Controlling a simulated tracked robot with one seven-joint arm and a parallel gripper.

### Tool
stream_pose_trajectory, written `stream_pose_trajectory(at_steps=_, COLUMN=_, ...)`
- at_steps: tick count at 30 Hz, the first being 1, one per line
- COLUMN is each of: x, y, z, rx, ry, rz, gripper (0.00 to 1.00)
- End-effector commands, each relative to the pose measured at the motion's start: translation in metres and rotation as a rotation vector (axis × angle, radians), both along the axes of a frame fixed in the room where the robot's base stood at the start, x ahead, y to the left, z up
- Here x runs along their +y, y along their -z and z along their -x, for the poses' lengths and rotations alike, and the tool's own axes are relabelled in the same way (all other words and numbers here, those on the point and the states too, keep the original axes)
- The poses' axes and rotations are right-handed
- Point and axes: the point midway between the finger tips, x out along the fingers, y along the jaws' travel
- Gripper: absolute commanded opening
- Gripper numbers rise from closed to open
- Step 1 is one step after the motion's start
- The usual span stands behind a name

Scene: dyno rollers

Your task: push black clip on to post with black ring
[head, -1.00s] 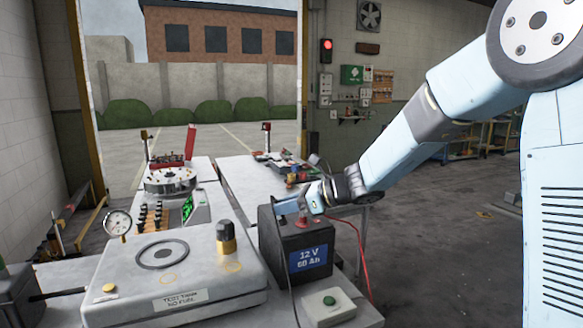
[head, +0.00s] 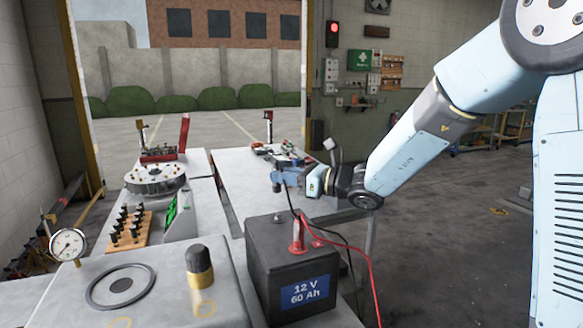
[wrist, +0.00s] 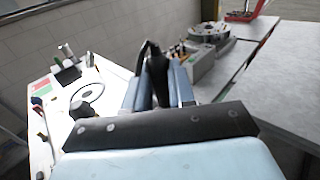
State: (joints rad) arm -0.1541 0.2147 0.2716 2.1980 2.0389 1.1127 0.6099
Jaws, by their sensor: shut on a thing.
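The black battery (head: 262,262), labelled 12 V 60 Ah, stands at lower centre in the head view. A small grey post (head: 277,217) shows on its top at the left; I cannot make out its ring colour. A red clip (head: 297,238) stands on the battery top nearer the front. My gripper (head: 280,181) is above and behind the battery, apart from it. In the wrist view my gripper (wrist: 160,88) is shut on the dark clip (wrist: 157,66), which sticks up between the blue fingers. A black cable hangs from the gripper and runs right.
A grey test bench with a ring (head: 121,287) and a black-and-brass knob (head: 199,267) is left of the battery. A red cable (head: 350,245) loops right of the battery. The grey table (head: 235,195) behind has free room.

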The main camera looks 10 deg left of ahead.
Motion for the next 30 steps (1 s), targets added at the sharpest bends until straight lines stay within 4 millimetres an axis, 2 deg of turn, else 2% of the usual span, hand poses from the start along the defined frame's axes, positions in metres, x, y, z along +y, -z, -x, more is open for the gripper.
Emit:
stream_pose_trajectory(at_steps=8, x=-0.002, y=0.005, z=-0.001, rx=-0.001, ry=0.004, rz=-0.010, gripper=0.00)
stream_pose_trajectory(at_steps=30, x=-0.006, y=0.059, z=-0.004, rx=-0.001, ry=0.011, rz=-0.009, gripper=0.00)
